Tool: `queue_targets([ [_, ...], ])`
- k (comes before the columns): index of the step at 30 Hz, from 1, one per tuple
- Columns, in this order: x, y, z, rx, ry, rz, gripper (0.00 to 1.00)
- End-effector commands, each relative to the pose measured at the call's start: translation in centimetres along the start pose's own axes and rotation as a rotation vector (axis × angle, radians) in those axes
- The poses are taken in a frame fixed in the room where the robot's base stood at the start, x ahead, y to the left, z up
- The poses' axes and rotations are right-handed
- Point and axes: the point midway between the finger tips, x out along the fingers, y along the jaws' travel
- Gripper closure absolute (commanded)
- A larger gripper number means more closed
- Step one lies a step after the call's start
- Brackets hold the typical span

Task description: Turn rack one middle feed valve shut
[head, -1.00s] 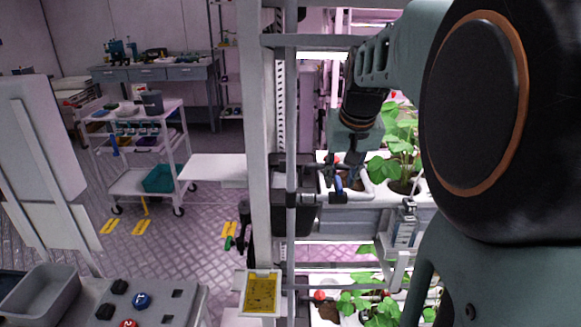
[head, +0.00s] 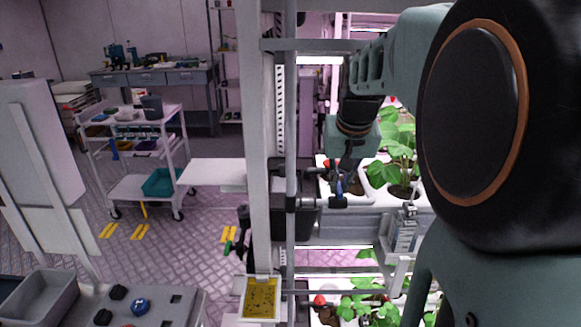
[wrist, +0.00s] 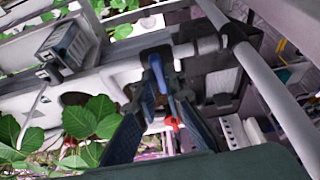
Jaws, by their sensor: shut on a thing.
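The middle feed valve has a blue lever (wrist: 158,75) and a dark body on a grey pipe, in the upper middle of the wrist view. In the head view the blue lever (head: 338,188) is small, at the rack's middle level just right of the upright post. My gripper (wrist: 166,90) has a finger on each side of the lever and is shut on it. In the head view my gripper (head: 343,180) comes down onto the valve from above. The fingers partly cover the lever, so its exact angle is hard to tell.
A white upright post (head: 261,150) stands close left of the valve. Leafy plants (head: 398,150) grow in a white trough to the right. A lower red knob (head: 320,300) shows below. A white trolley (head: 130,185) stands back left.

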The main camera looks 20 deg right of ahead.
Motion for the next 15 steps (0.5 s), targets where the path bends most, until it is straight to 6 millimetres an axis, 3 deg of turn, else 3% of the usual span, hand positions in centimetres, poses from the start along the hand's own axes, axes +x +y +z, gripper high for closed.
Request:
queue_targets([
  [12, -0.03, -0.02, -0.06, 0.032, 0.002, 0.012, 1.00],
  [13, -0.03, -0.02, -0.06, 0.032, 0.002, 0.012, 0.87],
  [15, -0.03, -0.02, -0.05, 0.032, 0.002, 0.012, 0.79],
])
